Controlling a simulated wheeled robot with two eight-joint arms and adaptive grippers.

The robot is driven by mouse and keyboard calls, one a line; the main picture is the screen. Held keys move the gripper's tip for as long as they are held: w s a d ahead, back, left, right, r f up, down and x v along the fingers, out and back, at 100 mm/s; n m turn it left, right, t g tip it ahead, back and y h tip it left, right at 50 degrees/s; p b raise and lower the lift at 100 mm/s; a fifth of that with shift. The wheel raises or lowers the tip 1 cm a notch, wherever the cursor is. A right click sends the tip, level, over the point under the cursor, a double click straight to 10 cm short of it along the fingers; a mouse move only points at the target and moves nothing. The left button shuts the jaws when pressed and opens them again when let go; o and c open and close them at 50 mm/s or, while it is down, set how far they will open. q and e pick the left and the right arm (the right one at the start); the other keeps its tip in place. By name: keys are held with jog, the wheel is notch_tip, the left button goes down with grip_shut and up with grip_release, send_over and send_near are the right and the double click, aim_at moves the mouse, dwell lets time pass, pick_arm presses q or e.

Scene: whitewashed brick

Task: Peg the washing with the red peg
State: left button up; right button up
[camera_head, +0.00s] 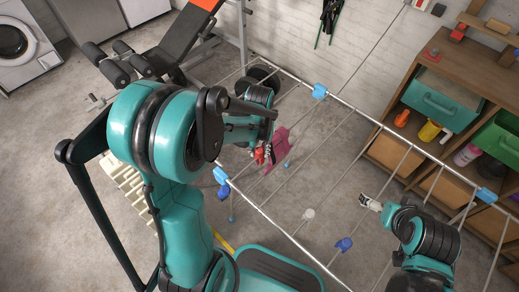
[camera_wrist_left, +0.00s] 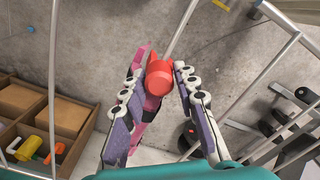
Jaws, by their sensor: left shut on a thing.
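The drying rack (camera_head: 262,212) has thin metal lines. The washing, a dark pink cloth (camera_head: 277,148), hangs at a line near the middle of the head view; it also shows behind the peg in the left wrist view (camera_wrist_left: 142,55). My left gripper (camera_head: 262,152) is at the near side of the cloth, shut on the red peg (camera_wrist_left: 160,80). The peg also shows in the head view (camera_head: 259,156). Whether its jaws are around the cloth and line cannot be told. My right gripper (camera_head: 371,203) is apart, over the rack's right part; its opening is too small to judge.
Blue pieces (camera_head: 320,91) sit on the rack's rails. A wooden shelf (camera_head: 425,68) with teal and green bins and bottles stands at right. A weight bench (camera_head: 183,35) and a washing machine (camera_head: 22,45) are at upper left. The rack's outer rails and lines surround both grippers.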

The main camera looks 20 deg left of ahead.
pick_arm(q)
jog(key=o, duration=1.2)
jog(key=shift+r, duration=0.1)
notch_tip(320, 180, up, 12)
jog(key=shift+f, duration=0.1)
jog(key=s+d+m+t, duration=0.1)
jog(key=s+t, duration=0.1)
jog(key=s, duration=0.1)
jog(key=s+d+r+m+t, duration=0.1)
jog(key=s+t, duration=0.1)
jog(key=s, duration=0.1)
jog(key=s+d+m+t, duration=0.1)
jog(key=s+d+t, duration=0.1)
jog(key=s+t, duration=0.1)
jog(key=shift+s+r+m, duration=0.3)
jog(key=shift+s, duration=0.2)
